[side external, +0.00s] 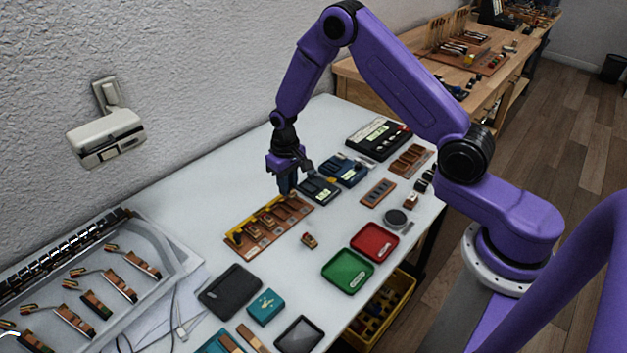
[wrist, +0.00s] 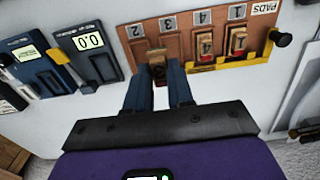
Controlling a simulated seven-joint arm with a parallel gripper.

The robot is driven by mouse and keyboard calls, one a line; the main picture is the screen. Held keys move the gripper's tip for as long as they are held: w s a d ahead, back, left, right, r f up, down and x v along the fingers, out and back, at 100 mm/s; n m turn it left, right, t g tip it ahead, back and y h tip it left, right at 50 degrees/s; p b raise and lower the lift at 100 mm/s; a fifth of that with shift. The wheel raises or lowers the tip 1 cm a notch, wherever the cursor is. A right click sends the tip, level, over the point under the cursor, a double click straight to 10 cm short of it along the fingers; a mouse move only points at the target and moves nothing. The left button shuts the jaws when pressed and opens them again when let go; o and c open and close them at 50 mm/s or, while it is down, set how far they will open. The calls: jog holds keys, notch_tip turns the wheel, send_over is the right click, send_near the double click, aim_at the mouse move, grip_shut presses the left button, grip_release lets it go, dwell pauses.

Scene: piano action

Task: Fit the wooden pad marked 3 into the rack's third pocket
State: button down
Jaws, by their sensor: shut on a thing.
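The brown rack (side external: 262,240) lies on the white table with a yellow strip along its left end and back. It also fills the top of the wrist view (wrist: 190,28). Pads marked 4 (wrist: 205,45) and 1 (wrist: 238,41) sit in two pockets at its yellow end. My gripper (wrist: 160,88) points down at the rack in the side view (side external: 287,190). It is shut on a small wooden pad (wrist: 157,70) at the pocket beside pad 4. The held pad's mark is not readable, and I cannot tell whether it is seated. Another small pad (side external: 309,240) lies loose in front of the rack.
Dark instruments with displays (side external: 320,190) (wrist: 88,42) stand close beside the rack. A green tray (side external: 347,271) and a red tray (side external: 374,242) lie toward the table's front edge. A black notebook (side external: 230,291) lies left of the green tray.

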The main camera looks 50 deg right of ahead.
jog(key=shift+w+a+f, duration=0.25)
jog(key=shift+a+f, duration=0.05)
jog(key=shift+f, duration=0.7)
jog(key=shift+w+a+f, duration=0.25)
jog(key=shift+a+f, duration=0.05)
jog(key=shift+f, duration=0.65)
jog(key=shift+w+a+f, duration=0.25)
jog(key=shift+a+f, duration=0.05)
jog(key=shift+f, duration=0.7)
jog(key=shift+f, duration=0.35)
dwell(0.4)
jog(key=c, duration=0.9)
grip_release()
jog(key=shift+r, duration=0.1)
notch_tip(320, 180, up, 7)
dwell(0.5)
